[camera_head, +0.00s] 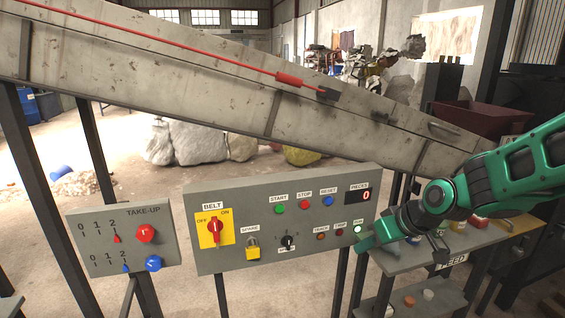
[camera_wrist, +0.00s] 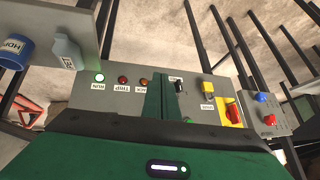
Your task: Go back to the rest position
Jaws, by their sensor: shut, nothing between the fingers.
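My green arm comes in from the right in the head view, and my gripper (camera_head: 366,244) is in front of the lower right corner of the grey control panel (camera_head: 225,262). In the wrist view my gripper (camera_wrist: 160,85) is shut and empty, pointing over the panel near the black selector knob. I cannot tell whether it touches the panel. The red belt switch (camera_head: 215,229) on its yellow plate has its handle about upright. The RUN lamp (camera_wrist: 99,77) glows green in the wrist view. The PIECES display (camera_head: 366,196) reads 0.
A smaller TAKE-UP panel (camera_head: 122,262) with red and blue knobs stands left. A long sloping conveyor frame (camera_head: 200,85) crosses above the panels. A grey shelf (camera_head: 400,262) marked FEED, holding small containers, is under my arm. Dark posts stand below the panels.

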